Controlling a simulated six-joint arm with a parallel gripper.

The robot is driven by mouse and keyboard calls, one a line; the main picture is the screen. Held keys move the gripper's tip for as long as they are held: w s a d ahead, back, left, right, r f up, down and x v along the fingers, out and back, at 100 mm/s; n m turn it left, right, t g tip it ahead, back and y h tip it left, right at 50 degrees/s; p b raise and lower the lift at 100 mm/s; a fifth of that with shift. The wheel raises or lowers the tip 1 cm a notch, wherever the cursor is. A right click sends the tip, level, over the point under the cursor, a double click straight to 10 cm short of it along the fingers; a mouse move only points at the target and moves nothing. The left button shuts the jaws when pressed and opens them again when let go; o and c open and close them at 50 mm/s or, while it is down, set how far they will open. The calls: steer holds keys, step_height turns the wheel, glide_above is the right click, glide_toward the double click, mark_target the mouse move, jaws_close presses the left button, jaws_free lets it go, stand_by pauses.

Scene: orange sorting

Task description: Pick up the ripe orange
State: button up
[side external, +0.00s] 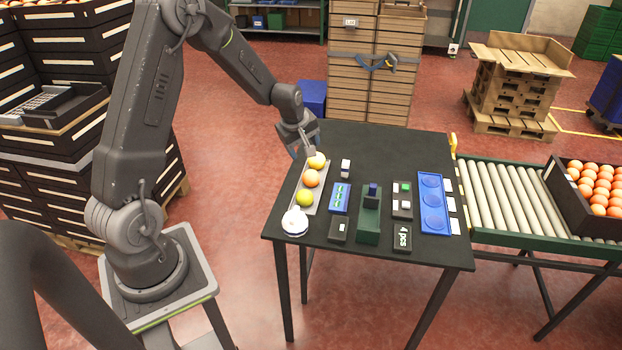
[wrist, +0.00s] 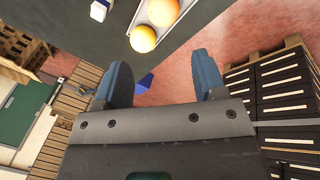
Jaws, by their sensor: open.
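Three fruits sit in a row on a light narrow tray (side external: 321,197) at the table's left edge. The deepest orange fruit (side external: 312,178) is in the middle, a yellow-orange fruit (side external: 316,160) is at the far end, and a yellow-green fruit (side external: 305,197) is at the near end. My gripper (side external: 303,146) is just beyond and above the far fruit. In the wrist view my gripper (wrist: 162,80) has its blue fingers wide apart with nothing between them. The yellow-orange fruit (wrist: 143,39) lies ahead of the fingertips, and the orange fruit (wrist: 163,12) is behind it, partly cut off.
A white round object (side external: 295,221) stands at the tray's near end. Small boxes, a green block fixture (side external: 369,222) and a blue tray with round recesses (side external: 432,222) lie to the right on the black table (side external: 400,145). A roller conveyor (side external: 500,195) adjoins the table.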

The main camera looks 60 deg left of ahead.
mark_target(309, 173)
steer(key=shift+n, duration=0.3)
steer(key=x, duration=1.5)
steer(key=shift+s+a, duration=0.2)
steer(key=shift+a, duration=0.15)
steer(key=c, duration=0.6)
steer(key=shift+r, duration=0.1)
